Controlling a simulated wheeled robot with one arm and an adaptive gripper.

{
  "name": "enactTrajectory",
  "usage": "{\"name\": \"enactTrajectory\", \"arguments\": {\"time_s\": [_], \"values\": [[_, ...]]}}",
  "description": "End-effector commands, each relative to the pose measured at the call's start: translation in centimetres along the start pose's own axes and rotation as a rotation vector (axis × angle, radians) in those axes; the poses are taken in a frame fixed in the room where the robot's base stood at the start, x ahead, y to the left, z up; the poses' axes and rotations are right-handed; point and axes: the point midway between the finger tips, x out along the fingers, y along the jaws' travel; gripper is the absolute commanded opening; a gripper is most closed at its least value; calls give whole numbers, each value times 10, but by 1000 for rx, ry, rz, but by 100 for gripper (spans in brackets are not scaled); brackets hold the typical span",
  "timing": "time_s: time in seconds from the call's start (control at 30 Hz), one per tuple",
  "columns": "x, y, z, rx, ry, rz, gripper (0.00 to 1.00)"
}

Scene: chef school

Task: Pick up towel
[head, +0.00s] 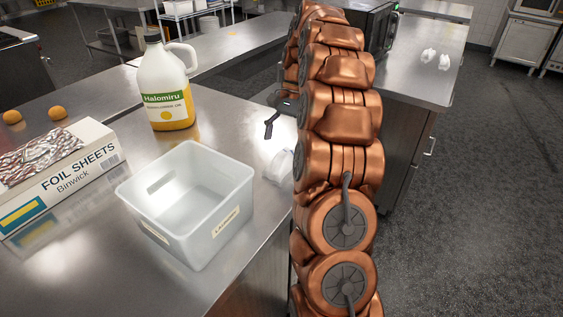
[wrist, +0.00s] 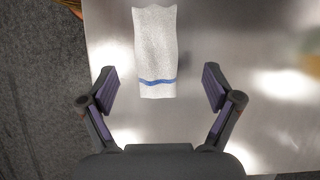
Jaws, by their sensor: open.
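The towel (wrist: 155,45) is white with a blue stripe near its lower end. In the wrist view it lies flat on the steel counter, close to the counter's left edge. My gripper (wrist: 159,78) is open, its two fingers wide apart on either side of the towel's striped end. Nothing is between the pads that I can see as held. In the head view dark parts of my gripper (head: 271,124) show left of my arm. A white thing (head: 280,166) there, partly hidden by my arm, may be the towel.
On the steel counter stand a clear plastic bin (head: 190,205), a jug of yellow oil (head: 166,88), a foil sheets box (head: 65,182) and orange round items (head: 57,113). Another counter (head: 425,75) is at the right. The grey floor (head: 480,190) is open there.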

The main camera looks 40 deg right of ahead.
Motion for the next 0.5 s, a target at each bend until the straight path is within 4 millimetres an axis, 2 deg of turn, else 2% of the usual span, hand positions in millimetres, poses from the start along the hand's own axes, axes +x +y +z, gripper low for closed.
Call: {"name": "enactTrajectory", "arguments": {"time_s": [0.17, 0.5], "values": [[9, 2, 2, -1, -2, 2, 90], [40, 5, 1, -3, -2, 2, 90]]}}
